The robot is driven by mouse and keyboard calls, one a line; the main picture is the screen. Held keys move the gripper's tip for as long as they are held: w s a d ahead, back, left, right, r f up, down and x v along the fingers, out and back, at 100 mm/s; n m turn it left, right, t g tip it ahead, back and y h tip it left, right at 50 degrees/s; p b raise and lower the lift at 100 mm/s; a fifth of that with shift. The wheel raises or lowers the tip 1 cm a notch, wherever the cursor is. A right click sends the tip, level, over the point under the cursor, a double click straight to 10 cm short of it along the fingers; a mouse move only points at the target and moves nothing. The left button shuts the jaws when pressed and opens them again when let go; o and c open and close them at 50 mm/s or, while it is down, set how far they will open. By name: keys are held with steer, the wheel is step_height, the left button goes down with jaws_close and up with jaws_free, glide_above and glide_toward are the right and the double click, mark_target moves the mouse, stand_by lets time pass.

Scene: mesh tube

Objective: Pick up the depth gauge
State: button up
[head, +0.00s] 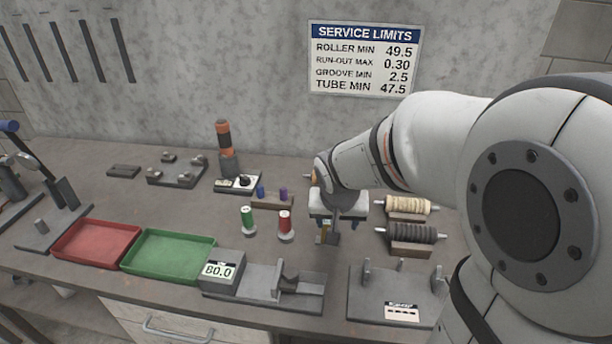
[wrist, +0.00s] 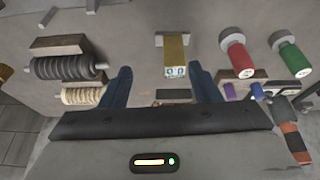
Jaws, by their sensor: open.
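The depth gauge appears to be the small brass-coloured block with a grey crosspiece and a small digit display, in the wrist view (wrist: 175,52). The gauge lies ahead of the gap between the fingers, nearer the right finger. I cannot tell how high the fingers are above the bench.
Red (head: 285,222) and green (head: 247,218) spools stand left of the gauge in the head view. A dark ribbed roller (head: 410,236) and a cream roller (head: 408,205) lie right. A measuring stand (head: 262,282) and a grey fixture (head: 390,312) are in front.

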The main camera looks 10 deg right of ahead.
mark_target(329, 222)
steer(key=shift+m, duration=0.3)
steer(key=w, duration=0.1)
steer(key=w+f, duration=0.2)
steer(key=shift+w+a+f, duration=0.1)
steer(key=shift+w+a, duration=0.2)
steer(key=shift+a, duration=0.05)
steer(key=x, duration=0.7)
steer(key=shift+w+f, duration=0.1)
steer(key=shift+w, duration=0.3)
steer(key=shift+a, duration=0.1)
steer(key=shift+c, duration=0.5)
steer(key=c, duration=1.1)
